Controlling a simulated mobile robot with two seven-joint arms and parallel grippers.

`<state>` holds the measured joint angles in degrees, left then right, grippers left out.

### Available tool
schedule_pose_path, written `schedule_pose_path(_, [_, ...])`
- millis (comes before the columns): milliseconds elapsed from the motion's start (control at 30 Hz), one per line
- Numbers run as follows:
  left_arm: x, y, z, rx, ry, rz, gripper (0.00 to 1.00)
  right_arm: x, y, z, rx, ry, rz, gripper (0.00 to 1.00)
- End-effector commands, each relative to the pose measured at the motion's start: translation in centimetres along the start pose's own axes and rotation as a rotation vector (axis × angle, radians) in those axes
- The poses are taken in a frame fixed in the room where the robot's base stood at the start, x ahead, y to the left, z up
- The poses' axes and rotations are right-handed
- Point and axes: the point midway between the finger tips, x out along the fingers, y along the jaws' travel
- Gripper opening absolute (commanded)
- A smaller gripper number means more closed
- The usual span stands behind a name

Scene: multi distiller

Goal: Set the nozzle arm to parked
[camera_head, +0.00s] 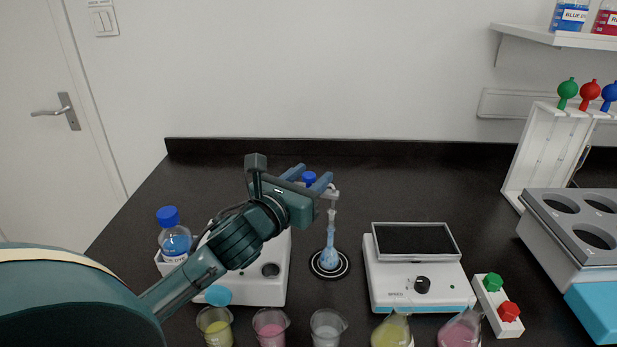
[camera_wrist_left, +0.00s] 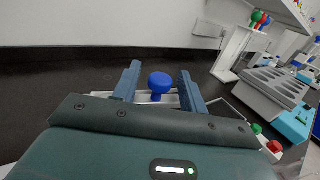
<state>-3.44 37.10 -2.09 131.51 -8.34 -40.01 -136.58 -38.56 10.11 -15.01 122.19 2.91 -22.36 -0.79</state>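The nozzle arm (camera_head: 332,194) is a pale bar with a blue knob (camera_head: 309,177) on top. Its outer end hangs over a small blue-filled flask (camera_head: 330,256) on a round black-and-white base. My left gripper (camera_head: 316,172) is at the knob, fingers apart. In the left wrist view the blue knob (camera_wrist_left: 160,82) stands between the two open fingers (camera_wrist_left: 160,70), with a gap on each side. The white distiller body (camera_head: 270,287) is partly hidden behind my left arm. My right gripper is not in view.
Several beakers and flasks line the front, including a pink beaker (camera_head: 270,328). A blue-capped bottle (camera_head: 174,240) is at left. The counter behind the gripper is clear up to the black backsplash.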

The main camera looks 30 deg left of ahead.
Motion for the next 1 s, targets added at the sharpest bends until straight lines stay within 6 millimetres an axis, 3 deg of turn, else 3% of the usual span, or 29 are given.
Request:
schedule_pose_path(500, [-0.04, 0.00, 0.00, 0.000, 0.000, 0.000, 0.00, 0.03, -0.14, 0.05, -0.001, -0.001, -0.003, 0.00])
schedule_pose_path(1000, [-0.17, -0.01, 0.01, 0.005, 0.001, -0.029, 0.00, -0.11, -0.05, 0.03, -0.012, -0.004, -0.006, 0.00])
